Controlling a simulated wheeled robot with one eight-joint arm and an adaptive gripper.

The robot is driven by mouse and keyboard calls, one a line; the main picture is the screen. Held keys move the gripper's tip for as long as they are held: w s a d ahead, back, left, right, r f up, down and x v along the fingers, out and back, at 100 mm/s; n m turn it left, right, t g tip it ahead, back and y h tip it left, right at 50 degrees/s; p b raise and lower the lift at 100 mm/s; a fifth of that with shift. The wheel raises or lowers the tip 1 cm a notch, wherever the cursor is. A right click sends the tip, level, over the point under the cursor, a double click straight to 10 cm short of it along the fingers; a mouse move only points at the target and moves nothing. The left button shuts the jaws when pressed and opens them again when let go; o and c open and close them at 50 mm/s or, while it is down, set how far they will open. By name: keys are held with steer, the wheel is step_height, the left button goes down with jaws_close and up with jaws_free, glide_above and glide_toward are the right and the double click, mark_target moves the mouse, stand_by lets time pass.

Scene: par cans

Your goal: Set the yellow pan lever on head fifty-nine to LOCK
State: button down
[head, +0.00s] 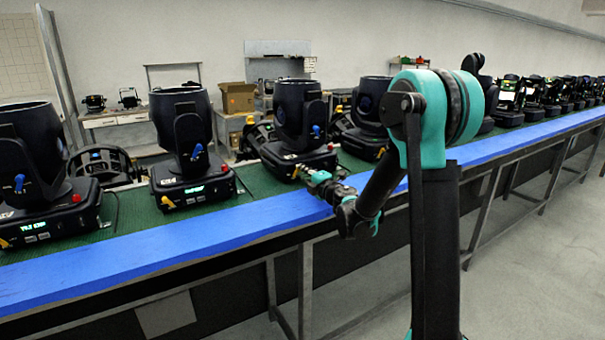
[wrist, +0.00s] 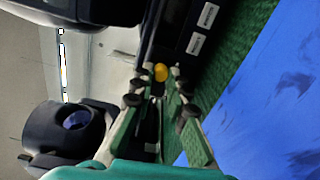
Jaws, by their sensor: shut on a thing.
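The moving head (head: 295,112) that my gripper reaches is a black fixture with a blue lever on its yoke. My gripper (head: 312,178) is at the front of its base, low over the bench edge. In the wrist view, the yellow pan lever (wrist: 161,72) shows as a small round yellow end between the fingertips of my gripper (wrist: 161,98). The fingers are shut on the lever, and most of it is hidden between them. The black base with two white labels (wrist: 198,43) is just beyond. I cannot read a head number or the lever's LOCK marking.
Other black moving heads stand along the green bench top (head: 130,207), one close on the left (head: 180,140) and several on the right. A blue strip (head: 170,240) runs along the bench's front edge. A cardboard box (head: 237,97) is behind. The floor in front is free.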

steer(key=c, duration=1.5)
jaws_free()
steer(key=v, duration=1.2)
